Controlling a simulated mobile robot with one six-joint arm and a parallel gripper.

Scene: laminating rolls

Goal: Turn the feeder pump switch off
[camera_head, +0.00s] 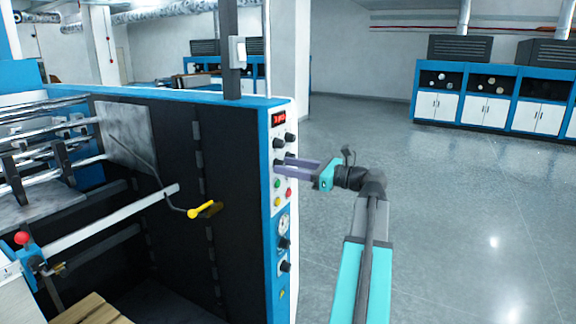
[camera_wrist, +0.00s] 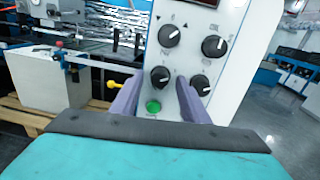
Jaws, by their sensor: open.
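The white control panel (camera_wrist: 185,62) carries several black rotary knobs with white pointer marks. Their labels are too small to read, so I cannot tell which one is the feeder pump switch. My gripper (camera_head: 288,164) is at the panel, its purple fingers open and level. In the wrist view, the lower-left knob (camera_wrist: 160,76) shows between the fingertips, its pointer slanting. Whether the fingers touch it I cannot tell. The lower-right knob (camera_wrist: 200,85) is just right of the right finger. Two upper knobs, left (camera_wrist: 168,36) and right (camera_wrist: 214,46), sit above.
A green button (camera_wrist: 153,107) is below the knob between the fingers. In the head view, a red display (camera_head: 279,118) tops the panel, with a red button (camera_head: 289,193) and a gauge (camera_head: 284,222) lower down. Open floor (camera_head: 450,190) lies to the right.

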